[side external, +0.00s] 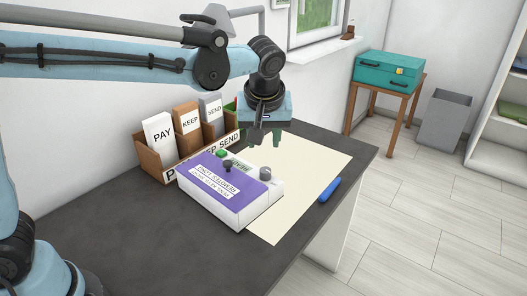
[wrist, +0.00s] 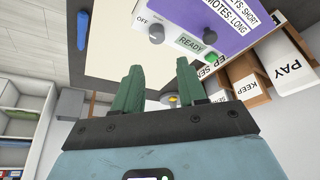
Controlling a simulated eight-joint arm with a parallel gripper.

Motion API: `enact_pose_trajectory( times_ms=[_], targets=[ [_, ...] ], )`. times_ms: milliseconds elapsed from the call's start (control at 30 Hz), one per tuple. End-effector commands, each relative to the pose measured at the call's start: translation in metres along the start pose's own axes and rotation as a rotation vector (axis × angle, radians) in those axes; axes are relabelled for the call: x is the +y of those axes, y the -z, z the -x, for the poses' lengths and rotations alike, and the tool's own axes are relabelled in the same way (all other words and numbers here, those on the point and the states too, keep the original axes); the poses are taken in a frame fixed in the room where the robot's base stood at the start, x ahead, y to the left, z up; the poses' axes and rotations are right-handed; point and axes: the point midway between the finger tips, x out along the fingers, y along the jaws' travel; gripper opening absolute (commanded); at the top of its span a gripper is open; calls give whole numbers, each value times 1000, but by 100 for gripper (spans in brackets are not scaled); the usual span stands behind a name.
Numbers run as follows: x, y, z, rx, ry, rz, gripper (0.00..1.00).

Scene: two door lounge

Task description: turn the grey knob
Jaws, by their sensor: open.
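The grey knob (side external: 265,173) stands upright on the right end of a white box with a purple panel (side external: 226,193) on the dark table. In the wrist view, a grey knob (wrist: 156,34) shows beside the word OFF, beyond my fingertips. My gripper (side external: 265,140) is open and empty, above and behind the knob in the side view, not touching it. In the wrist view the two green fingers (wrist: 158,68) are spread apart. The box also has a dark knob (side external: 228,165), a READY label and a green button (side external: 221,153).
An organizer (side external: 155,161) with PAY, KEEP and SEND holders stands close behind the box. A cream sheet (side external: 310,160) lies under and right of the box, with a blue marker (side external: 329,190) near the table edge. The front left of the table (side external: 110,230) is clear.

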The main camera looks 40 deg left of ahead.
Motion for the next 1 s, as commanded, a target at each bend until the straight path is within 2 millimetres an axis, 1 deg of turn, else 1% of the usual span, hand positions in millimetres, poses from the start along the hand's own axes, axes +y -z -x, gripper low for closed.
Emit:
enact_pose_trajectory(
  times_ms=[33,100,267,367,600,700,833,1000],
  targets=[
    [5,0,-1,1,7,11,41],
    [7,-1,-3,3,13,23,41],
    [7,0,-15,3,16,30,41],
    [6,0,-31,3,15,29,41],
    [6,0,-78,3,15,29,41],
    [6,0,-95,3,15,28,41],
    [5,0,-111,3,15,27,41],
    [5,0,-122,3,14,27,41]
  ],
)
